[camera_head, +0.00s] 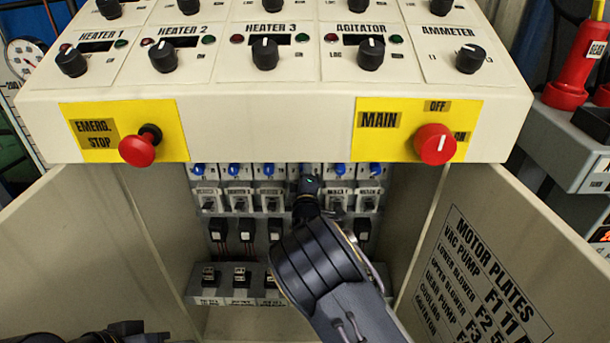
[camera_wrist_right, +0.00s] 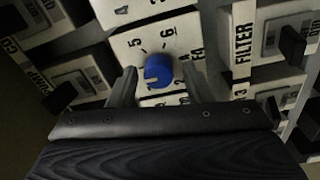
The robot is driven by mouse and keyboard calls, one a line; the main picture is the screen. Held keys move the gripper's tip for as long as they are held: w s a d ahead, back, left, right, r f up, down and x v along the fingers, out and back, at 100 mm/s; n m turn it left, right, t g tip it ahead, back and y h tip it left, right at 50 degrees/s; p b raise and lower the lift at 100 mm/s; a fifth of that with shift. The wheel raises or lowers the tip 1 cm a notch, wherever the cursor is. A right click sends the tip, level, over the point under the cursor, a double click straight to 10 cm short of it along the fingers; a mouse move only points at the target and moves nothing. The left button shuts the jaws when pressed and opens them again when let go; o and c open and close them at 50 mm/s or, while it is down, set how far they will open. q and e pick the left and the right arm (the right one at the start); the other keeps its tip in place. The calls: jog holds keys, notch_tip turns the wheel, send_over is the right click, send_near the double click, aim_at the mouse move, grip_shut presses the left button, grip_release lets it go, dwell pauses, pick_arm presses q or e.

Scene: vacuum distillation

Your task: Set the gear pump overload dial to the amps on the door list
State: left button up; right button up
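The door list (camera_head: 475,275), headed "MOTOR PLATES", is on the open right door. It has a gear pump line, but its amps cannot be read. Blue overload dials (camera_head: 234,169) run in a row along the top inside the cabinet. My right gripper (camera_head: 307,185) reaches into this row and hides part of it. In the right wrist view, my open right gripper (camera_wrist_right: 159,84) has one finger on each side of a blue dial (camera_wrist_right: 158,70), with gaps showing. Numbers 5 and 6 show above that dial. Which motor it serves cannot be told. A dark part of my left arm shows at bottom left.
The panel above carries a red emergency stop button (camera_head: 138,147) and a red main switch (camera_head: 435,144), overhanging the cabinet opening. The open left door (camera_head: 70,250) flanks it. Below the dials are black switches and a grey terminal ledge (camera_head: 215,288).

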jog(key=shift+o, duration=0.2)
jog(key=shift+s, duration=0.1)
jog(key=s, duration=0.7)
jog(key=shift+s, duration=0.3)
jog(key=shift+d+f, duration=0.1)
